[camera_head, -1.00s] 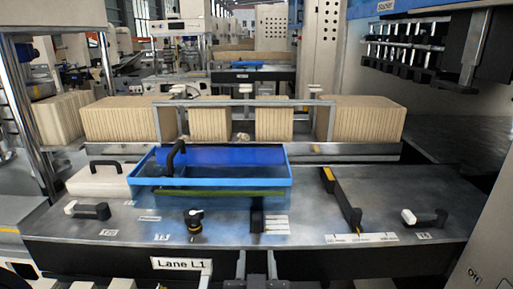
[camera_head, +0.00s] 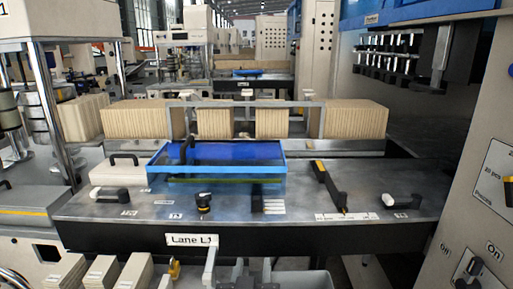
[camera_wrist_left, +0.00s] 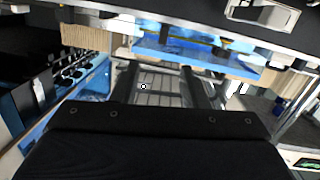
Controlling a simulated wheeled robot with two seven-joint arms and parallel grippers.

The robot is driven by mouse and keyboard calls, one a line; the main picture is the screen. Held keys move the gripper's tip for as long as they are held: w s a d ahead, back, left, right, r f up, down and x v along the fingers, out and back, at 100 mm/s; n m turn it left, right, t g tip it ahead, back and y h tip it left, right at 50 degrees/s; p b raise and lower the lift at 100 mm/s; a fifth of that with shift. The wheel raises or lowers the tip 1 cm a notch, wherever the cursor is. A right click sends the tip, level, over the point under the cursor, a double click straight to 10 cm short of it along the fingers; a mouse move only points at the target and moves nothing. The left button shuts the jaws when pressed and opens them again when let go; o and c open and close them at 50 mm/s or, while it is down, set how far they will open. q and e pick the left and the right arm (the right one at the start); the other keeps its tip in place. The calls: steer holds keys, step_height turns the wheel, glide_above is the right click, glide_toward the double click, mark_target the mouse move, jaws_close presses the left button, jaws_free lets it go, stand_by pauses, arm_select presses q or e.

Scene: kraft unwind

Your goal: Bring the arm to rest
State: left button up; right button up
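My left gripper (camera_head: 238,266) is low at the bottom edge of the head view, in front of the Lane L1 table (camera_head: 130,210) and below its top. Its two grey fingers look spread apart, with nothing held between them. In the left wrist view the gripper (camera_wrist_left: 160,72) also shows a gap between its dark fingers, with a grey slatted surface behind. My right gripper is in neither view.
Stacks of brown board (camera_head: 355,119) stand behind. A control panel (camera_head: 480,205) rises at the right.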

arm_select(q)
steer(key=s+a+f+g+h, duration=0.1)
steer(key=s+a+g+h, duration=0.45)
steer(key=a, duration=0.45)
steer(key=s+a+f+g+y, duration=0.1)
steer(key=s+a+f+g, duration=0.2)
steer(key=s+a, duration=0.2)
steer(key=s+a+f+n+g+y, duration=0.1)
steer(key=s+a+f+g+y, duration=0.1)
steer(key=s, duration=0.6)
step_height(320, 180, down, 2)
steer(key=a+g, duration=0.1)
steer(key=a, duration=0.1)
steer(key=shift+s+a+f+n, duration=0.25)
steer(key=shift+a+n, duration=0.05)
steer(key=shift+a, duration=0.1)
stand_by(1.1)
